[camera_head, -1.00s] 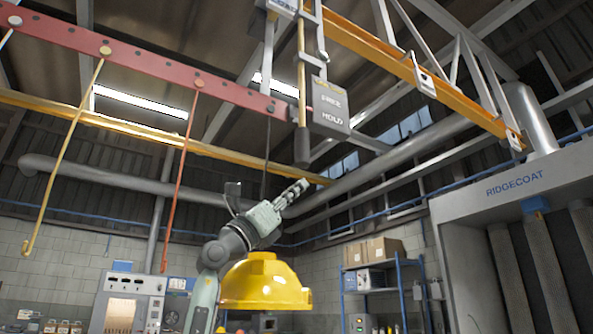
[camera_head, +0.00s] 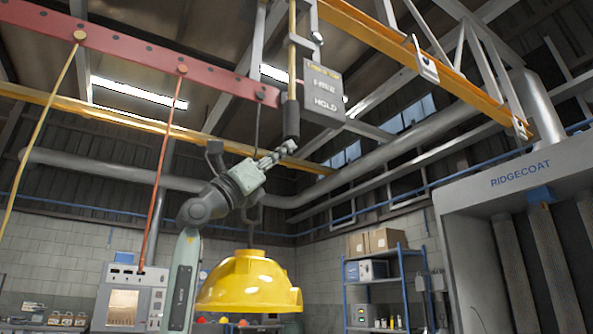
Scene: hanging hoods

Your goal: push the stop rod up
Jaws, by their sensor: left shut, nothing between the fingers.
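The stop rod (camera_head: 291,104) hangs upright at the top centre, a yellow rod with a dark grip at its lower end. It runs beside a grey plate (camera_head: 324,92) lettered FREE and HOLD. My left gripper (camera_head: 288,148) is shut and empty, its fingertips pointing up and right just below the rod's lower end. I cannot tell whether they touch the rod. My right gripper is out of view.
A yellow hood (camera_head: 248,284) hangs from a hook under the red beam (camera_head: 150,57), below my left arm. A yellow strap (camera_head: 40,135) and an orange strap (camera_head: 163,165) hang left. A blue shelf (camera_head: 376,286) and the RIDGECOAT booth (camera_head: 520,181) stand right.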

